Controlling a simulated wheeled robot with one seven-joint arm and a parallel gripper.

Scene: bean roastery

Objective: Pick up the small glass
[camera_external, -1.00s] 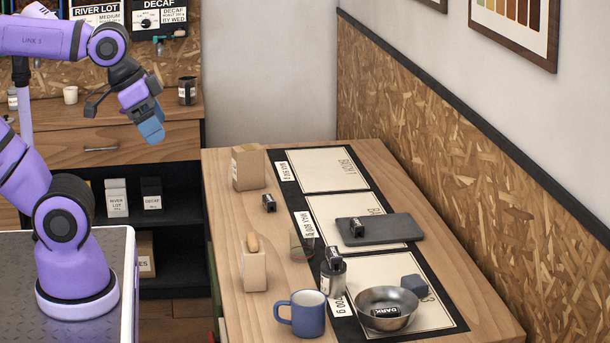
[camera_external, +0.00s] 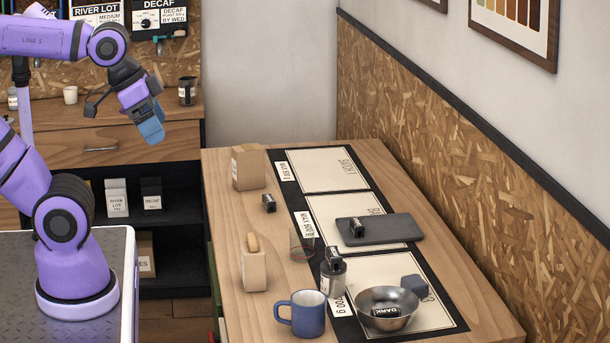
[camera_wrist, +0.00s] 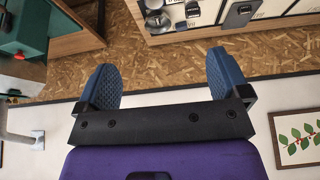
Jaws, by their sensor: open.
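The small glass (camera_external: 302,243) appears to be the clear see-through vessel standing on the wooden table, at the left edge of the black mat, between a paper bag and the grey tray. I cannot make it out in the wrist view. My gripper (camera_external: 150,128) hangs in the air to the left of the table, far from the glass. In the wrist view my gripper (camera_wrist: 161,72) has its two blue fingers wide apart with nothing between them.
Around the glass stand a small paper bag (camera_external: 253,271), a dark-capped jar (camera_external: 333,279), a blue mug (camera_external: 307,314), a metal bowl (camera_external: 400,318) and a grey tray (camera_external: 395,229). A larger paper bag (camera_external: 248,168) stands at the back left. A chipboard wall (camera_external: 470,170) borders the table's right.

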